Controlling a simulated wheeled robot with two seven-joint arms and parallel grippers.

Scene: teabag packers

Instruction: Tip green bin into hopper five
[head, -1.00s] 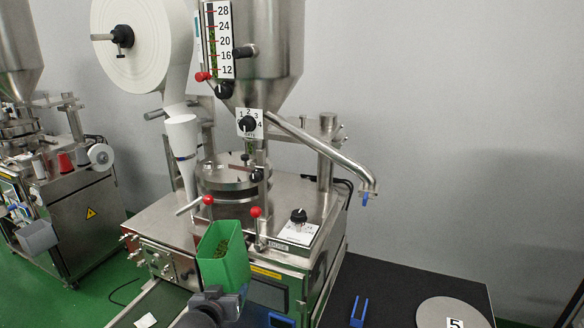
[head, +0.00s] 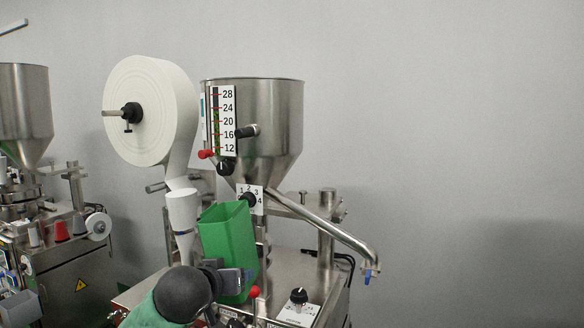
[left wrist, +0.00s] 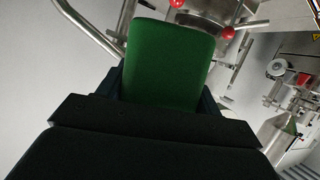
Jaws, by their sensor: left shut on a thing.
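The green bin (head: 229,236) is held upright, slightly tilted, in front of the near machine, below the steel hopper (head: 278,110). My left gripper (head: 236,280) is shut on the bin's lower part. In the left wrist view the green bin (left wrist: 168,62) stands between the dark fingers of my left gripper (left wrist: 162,95). The bin's contents cannot be made out now. The hopper's upper rim shows, but its inside is hidden. No number five is visible on it now. My right gripper is not in view.
A white paper roll (head: 150,110) stands left of the hopper. A level gauge (head: 222,120) and a gate dial (head: 249,199) are on the hopper's front. A steel chute (head: 330,232) slopes down right. Another machine (head: 60,265) stands at the left. The space above the hopper is clear.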

